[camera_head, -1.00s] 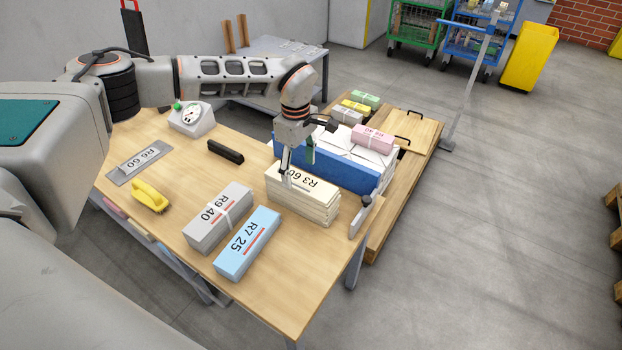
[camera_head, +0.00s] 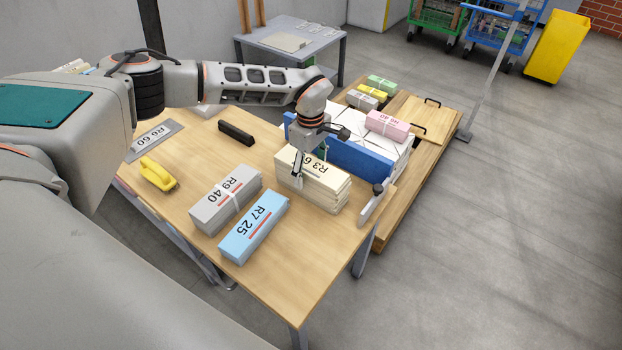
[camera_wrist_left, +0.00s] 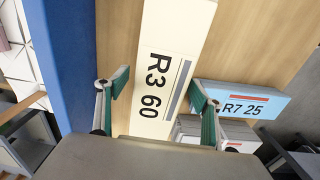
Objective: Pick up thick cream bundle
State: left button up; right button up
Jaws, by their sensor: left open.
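The thick cream bundle (camera_head: 325,192), marked R3 60, lies on the wooden table near its right end, beside a blue panel. My left gripper (camera_head: 299,178) is over the bundle, pointing down with its fingers open. In the left wrist view the bundle (camera_wrist_left: 167,80) runs lengthwise between the two spread fingertips of the gripper (camera_wrist_left: 158,88). Both fingers appear apart from its sides, though the exact height is hard to tell. The far finger is partly hidden in the head view. My right gripper does not show.
A grey bundle R9 40 (camera_head: 225,203) and a blue bundle R7 25 (camera_head: 253,229) lie left of the cream one. The blue panel (camera_head: 352,160) stands close behind it, and a metal upright (camera_head: 374,205) stands to its right. A black bar (camera_head: 236,133) lies behind.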

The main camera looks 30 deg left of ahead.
pick_arm(q)
jog(key=shift+r, duration=0.1)
jog(key=c, duration=1.8)
jog(key=shift+w+r, duration=0.1)
jog(key=shift+r, duration=0.05)
grip_shut()
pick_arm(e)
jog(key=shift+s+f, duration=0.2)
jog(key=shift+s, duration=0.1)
